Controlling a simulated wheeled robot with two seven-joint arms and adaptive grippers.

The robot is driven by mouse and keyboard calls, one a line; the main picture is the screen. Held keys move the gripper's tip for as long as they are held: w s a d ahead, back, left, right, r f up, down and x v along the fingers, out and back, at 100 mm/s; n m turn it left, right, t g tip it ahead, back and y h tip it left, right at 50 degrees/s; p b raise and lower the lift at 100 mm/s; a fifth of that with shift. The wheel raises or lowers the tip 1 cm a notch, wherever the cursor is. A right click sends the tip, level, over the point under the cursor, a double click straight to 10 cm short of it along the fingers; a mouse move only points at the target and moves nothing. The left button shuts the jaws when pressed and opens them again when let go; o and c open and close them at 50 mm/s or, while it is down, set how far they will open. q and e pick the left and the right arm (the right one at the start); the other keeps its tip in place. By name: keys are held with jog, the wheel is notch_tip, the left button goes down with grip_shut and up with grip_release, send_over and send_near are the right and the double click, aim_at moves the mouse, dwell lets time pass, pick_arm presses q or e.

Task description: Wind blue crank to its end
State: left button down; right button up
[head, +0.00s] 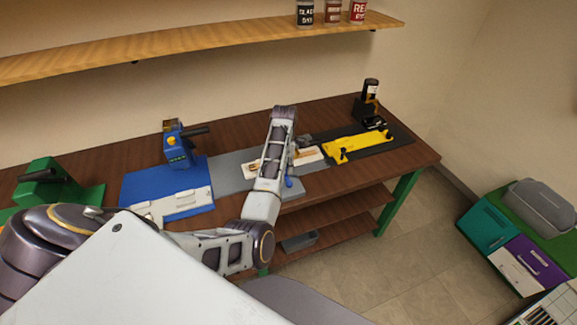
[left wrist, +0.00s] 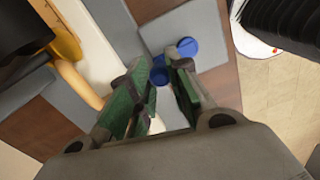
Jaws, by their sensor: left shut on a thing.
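The blue crank (head: 289,182) shows as a small blue piece at the bench's front edge in the head view, just right of my left arm. In the left wrist view two round blue parts of the crank (left wrist: 187,47) show, beside and on a grey block (left wrist: 165,28). My left gripper (left wrist: 156,82) has its green-padded fingers closed around the lower blue part, partly hiding it. In the head view my forearm covers most of this gripper and the crank's mount. My right gripper is not in view.
A yellow fixture (head: 358,146) sits on a dark mat at right. A blue fixture (head: 178,145) stands on a blue mat (head: 137,186) at left, with a green fixture (head: 58,183) beyond it. A shelf (head: 200,38) runs above the bench. Bare bench top (head: 235,135) shows behind my arm.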

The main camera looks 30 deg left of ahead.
pick_arm(q)
jog(key=shift+s+a+r+n, duration=0.1)
jog(key=shift+s+a+n, duration=0.05)
jog(key=shift+n, duration=0.4)
jog(key=shift+s+a+n, duration=0.15)
jog(key=shift+n, duration=0.4)
jog(key=c, duration=1.3)
grip_release()
jog(key=shift+s, duration=0.1)
notch_tip(320, 180, up, 8)
jog(key=shift+r, duration=1.9)
jog(key=shift+a, duration=0.15)
